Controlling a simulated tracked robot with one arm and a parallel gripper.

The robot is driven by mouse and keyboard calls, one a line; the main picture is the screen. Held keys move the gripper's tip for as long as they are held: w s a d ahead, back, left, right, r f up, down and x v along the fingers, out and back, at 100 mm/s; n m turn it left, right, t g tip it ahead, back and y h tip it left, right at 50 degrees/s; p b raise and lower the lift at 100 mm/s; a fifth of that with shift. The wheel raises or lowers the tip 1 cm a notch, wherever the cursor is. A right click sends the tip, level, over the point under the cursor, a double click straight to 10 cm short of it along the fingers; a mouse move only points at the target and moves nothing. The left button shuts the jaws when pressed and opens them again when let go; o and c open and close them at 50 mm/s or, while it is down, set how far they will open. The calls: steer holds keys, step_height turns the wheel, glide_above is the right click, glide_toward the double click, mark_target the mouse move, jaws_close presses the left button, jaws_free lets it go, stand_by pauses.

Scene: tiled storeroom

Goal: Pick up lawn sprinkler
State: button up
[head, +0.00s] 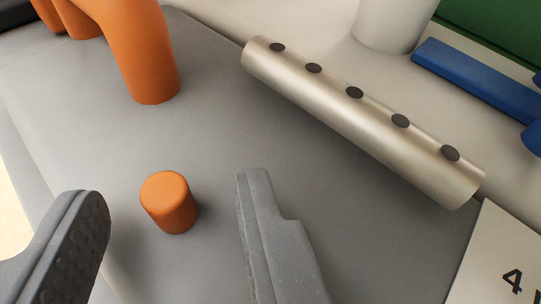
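A silvery tube (355,115) with a row of dark round spots lies slanted across the upper right of the grey surface. It looks like the spray bar of the lawn sprinkler, but I cannot be sure. A short orange cylinder (169,202) stands apart from it at lower left. A curved orange piece (140,50) comes down at the top left. I cannot tell whether the orange pieces belong to the sprinkler. My gripper (172,190) is open and empty, and in the picture the orange cylinder shows between its fingers. The tube lies beyond the right finger.
A grey surface (75,120) lies under these things. A white cylindrical object (393,22) stands at the top, with a blue bar (482,80) and a green panel (500,25) to its right. A white card (505,262) marked 4 is at lower right.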

steer(key=shift+w, duration=0.2)
steer(key=shift+c, duration=0.3)
jaws_close()
